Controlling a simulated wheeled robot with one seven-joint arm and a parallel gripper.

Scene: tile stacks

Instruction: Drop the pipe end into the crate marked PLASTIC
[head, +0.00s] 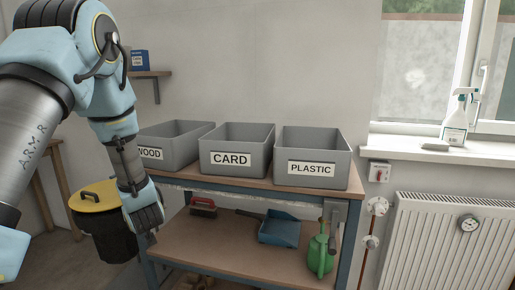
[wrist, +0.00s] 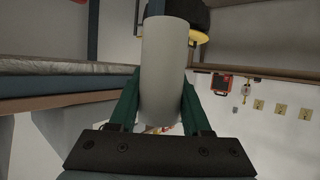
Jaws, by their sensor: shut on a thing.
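The pipe end (wrist: 163,72), a pale grey-white cylinder, is between the green fingers of my gripper (wrist: 160,100) in the wrist view. My gripper (head: 150,240) is shut on it. In the head view the gripper is low at the left, in front of the bench, and I cannot make out the pipe end there. The grey crate marked PLASTIC (head: 338,178) stands on the bench top at the right end of the row, apart from my gripper and above it. Its inside floor is hidden.
The crates marked CARD (head: 262,140) and WOOD (head: 190,155) stand left of PLASTIC on the bench (head: 262,180). A black bin with a yellow lid (head: 96,196) is behind my gripper. The lower shelf holds a brush (head: 203,207), a blue dustpan (head: 279,228) and a green watering can (head: 319,257).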

